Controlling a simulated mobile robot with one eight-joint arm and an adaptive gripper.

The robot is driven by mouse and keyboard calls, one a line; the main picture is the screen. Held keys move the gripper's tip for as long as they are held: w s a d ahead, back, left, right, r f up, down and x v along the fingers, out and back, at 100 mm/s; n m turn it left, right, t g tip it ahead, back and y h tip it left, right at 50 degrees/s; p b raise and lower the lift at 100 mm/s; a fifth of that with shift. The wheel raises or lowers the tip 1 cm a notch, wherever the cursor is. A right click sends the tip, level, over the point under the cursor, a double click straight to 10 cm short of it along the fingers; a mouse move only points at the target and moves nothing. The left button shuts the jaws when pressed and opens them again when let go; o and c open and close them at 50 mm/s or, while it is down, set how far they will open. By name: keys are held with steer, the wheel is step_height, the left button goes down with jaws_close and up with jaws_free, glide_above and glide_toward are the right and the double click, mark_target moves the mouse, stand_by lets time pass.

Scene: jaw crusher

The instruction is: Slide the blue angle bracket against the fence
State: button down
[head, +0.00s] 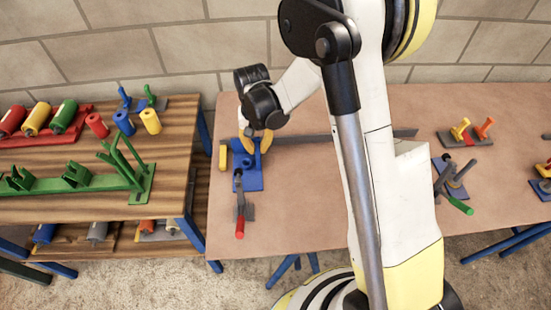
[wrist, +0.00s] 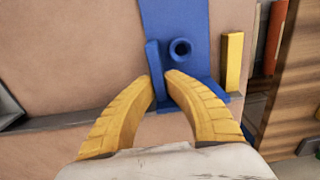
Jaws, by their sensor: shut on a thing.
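My gripper (head: 259,144) has its yellow fingertips closed around a narrow upright blue piece, which looks like part of the blue angle bracket (wrist: 155,66). This piece stands beside a round blue tube or boss (wrist: 180,48) on a blue plate (head: 248,180). The plate also shows in the wrist view (wrist: 178,15). A long grey bar (head: 330,138), apparently the fence, runs along the table and passes behind the fingers in the wrist view (wrist: 60,121). The fingers hide the lower part of the bracket, so I cannot tell whether it touches the bar.
A yellow block (wrist: 232,60) stands beside the plate. A clamp with a red handle (head: 240,228) sits at the plate's near end. A wooden bench (head: 60,208) with rollers and a green frame is at left. Another clamp with a green handle (head: 460,205) lies to the right.

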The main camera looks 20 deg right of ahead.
steer(key=shift+w, duration=0.15)
steer(key=shift+w+d, duration=0.15)
steer(key=shift+w, duration=0.75)
steer(key=shift+w+a, duration=0.2)
steer(key=shift+a, duration=0.75)
steer(key=c, duration=1.5)
jaws_free()
steer(key=shift+o, duration=0.2)
